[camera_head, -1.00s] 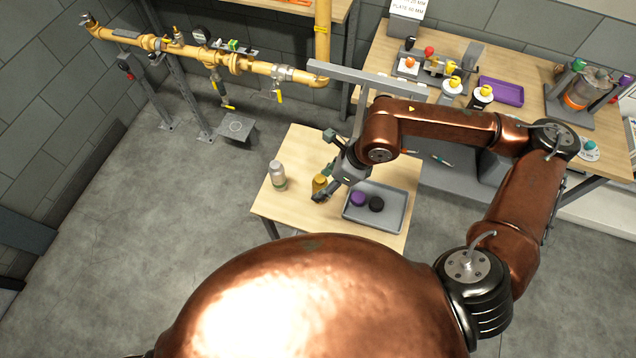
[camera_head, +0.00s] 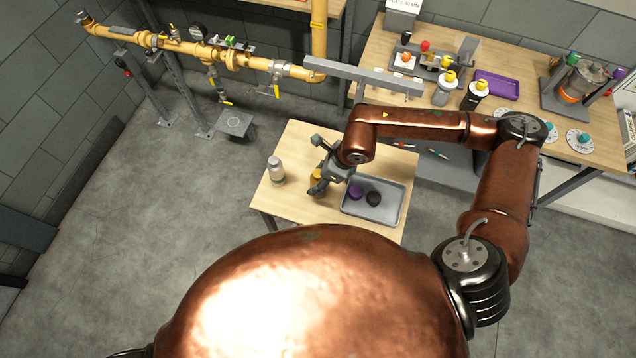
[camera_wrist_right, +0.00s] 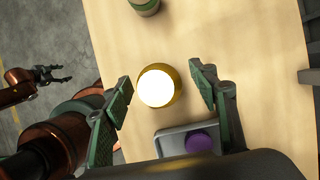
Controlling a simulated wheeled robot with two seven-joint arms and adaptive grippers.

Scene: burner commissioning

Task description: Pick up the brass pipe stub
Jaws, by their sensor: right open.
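The brass pipe stub (camera_head: 316,181) stands on the small wooden table (camera_head: 300,140), partly hidden by my right gripper (camera_head: 321,172) in the head view. In the right wrist view the stub (camera_wrist_right: 158,87) shows from above as a gold round with a glaring white top. My right gripper's two green-padded fingers (camera_wrist_right: 163,91) are open, one on each side of the stub, with gaps to both. My left gripper (camera_wrist_right: 55,74) shows small at the left of the wrist view, its fingers apart and empty.
A grey tray (camera_head: 388,217) with a purple and a black round piece lies just right of the stub. A pale bottle (camera_head: 276,171) stands left of it. The yellow gas pipe (camera_head: 235,61) runs behind. A cluttered workbench (camera_head: 520,125) stands at back right.

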